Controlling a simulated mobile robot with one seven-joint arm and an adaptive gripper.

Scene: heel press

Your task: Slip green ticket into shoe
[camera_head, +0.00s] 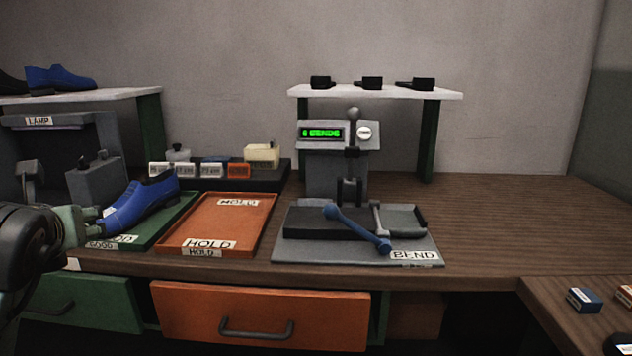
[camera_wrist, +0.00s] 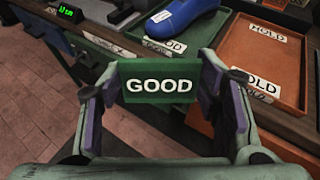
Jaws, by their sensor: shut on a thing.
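A green ticket marked GOOD (camera_wrist: 158,83) is held upright between the two fingers of my gripper (camera_wrist: 160,92), which is shut on its side edges. In the head view my gripper (camera_head: 88,224) is at the left, close to the toe end of a blue shoe (camera_head: 142,203); I cannot make out the ticket there. The shoe lies in the green tray labelled GOOD (camera_head: 172,222). In the wrist view the shoe (camera_wrist: 190,18) shows beyond the ticket, apart from it, with part of it cut off by the top edge. Its opening is not clearly seen.
An orange HOLD tray (camera_head: 228,222) lies empty right of the green tray. A grey lamp stand (camera_head: 62,150) is behind the shoe.

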